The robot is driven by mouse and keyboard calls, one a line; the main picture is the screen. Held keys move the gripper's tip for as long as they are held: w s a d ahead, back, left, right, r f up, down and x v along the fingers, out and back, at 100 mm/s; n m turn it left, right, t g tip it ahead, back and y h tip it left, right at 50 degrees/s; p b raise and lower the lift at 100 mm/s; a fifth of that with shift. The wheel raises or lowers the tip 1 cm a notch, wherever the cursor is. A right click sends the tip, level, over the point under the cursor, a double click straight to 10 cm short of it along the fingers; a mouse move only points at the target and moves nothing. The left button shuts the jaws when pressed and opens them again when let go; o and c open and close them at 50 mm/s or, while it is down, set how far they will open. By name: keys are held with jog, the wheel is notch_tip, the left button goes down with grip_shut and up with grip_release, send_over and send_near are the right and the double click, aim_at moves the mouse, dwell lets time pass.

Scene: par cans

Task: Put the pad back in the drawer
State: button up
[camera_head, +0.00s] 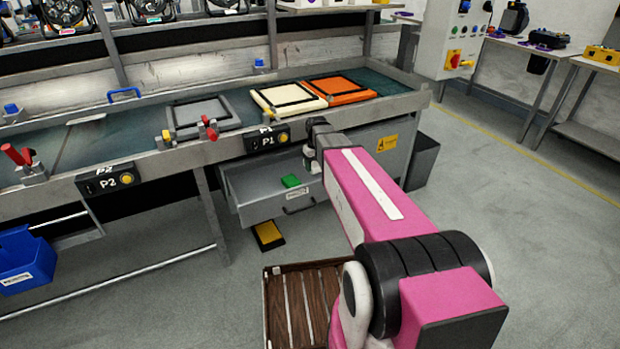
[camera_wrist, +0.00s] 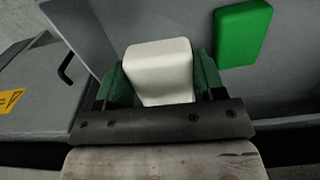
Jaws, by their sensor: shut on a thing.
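My gripper (camera_wrist: 155,85) has green fingers and is shut on a white pad (camera_wrist: 158,66), a rounded block, in the wrist view. In the head view my gripper (camera_head: 313,160) is at the drawer's right side, partly hidden by my pink arm. The grey drawer (camera_head: 250,190) is pulled open under the bench. A green pad (camera_head: 291,181) lies inside it, left of my gripper. In the wrist view the green pad (camera_wrist: 243,35) is to the right of the white one, apart from it.
A grey cabinet front with a yellow warning label (camera_head: 387,143) is right of the drawer. A yellow-and-black object (camera_head: 268,235) lies on the floor below it. A brown slatted crate (camera_head: 290,300) stands nearer. Cream (camera_head: 288,98) and orange (camera_head: 340,90) frames lie on the bench.

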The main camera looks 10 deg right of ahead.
aim_at(316, 164)
jog(key=shift+f, duration=3.05)
jog(key=shift+f, duration=0.15)
jog(key=o, duration=0.9)
notch_tip(316, 164, up, 12)
jog(key=shift+r, duration=0.2)
